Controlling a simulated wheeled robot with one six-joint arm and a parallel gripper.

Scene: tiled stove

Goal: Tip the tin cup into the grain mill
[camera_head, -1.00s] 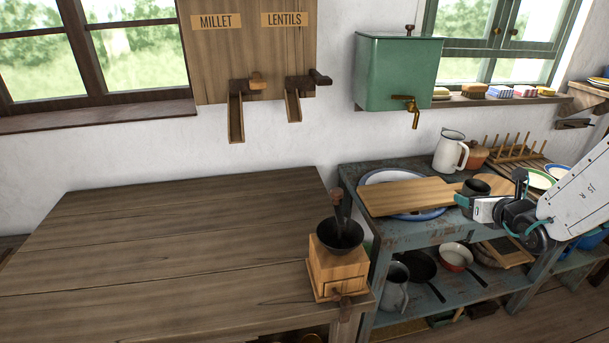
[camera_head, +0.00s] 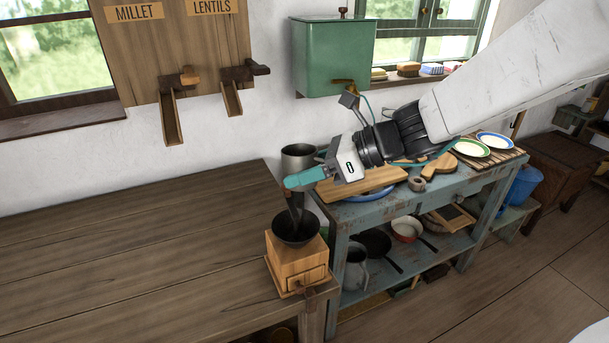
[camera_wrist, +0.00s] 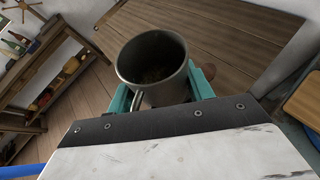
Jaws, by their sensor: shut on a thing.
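The grey tin cup (camera_head: 298,157) is held by my gripper (camera_head: 306,176) above and slightly behind the mill, and looks about upright. In the wrist view the cup (camera_wrist: 153,62) sits between the teal fingers, its handle toward the camera, with something dark and grainy inside. The grain mill (camera_head: 298,261) is a wooden box with a dark funnel-shaped hopper (camera_head: 297,232) and a small drawer, at the right front corner of the wooden table. The teal fingers cover part of the cup, and the mill is not clearly visible in the wrist view.
The wooden table (camera_head: 140,245) is otherwise clear. The blue-grey stand (camera_head: 362,216) to its right bears a cutting board (camera_head: 368,183), plates and pans. A green water tank (camera_head: 333,62) and wooden chutes labelled millet and lentils (camera_head: 171,118) hang on the wall behind.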

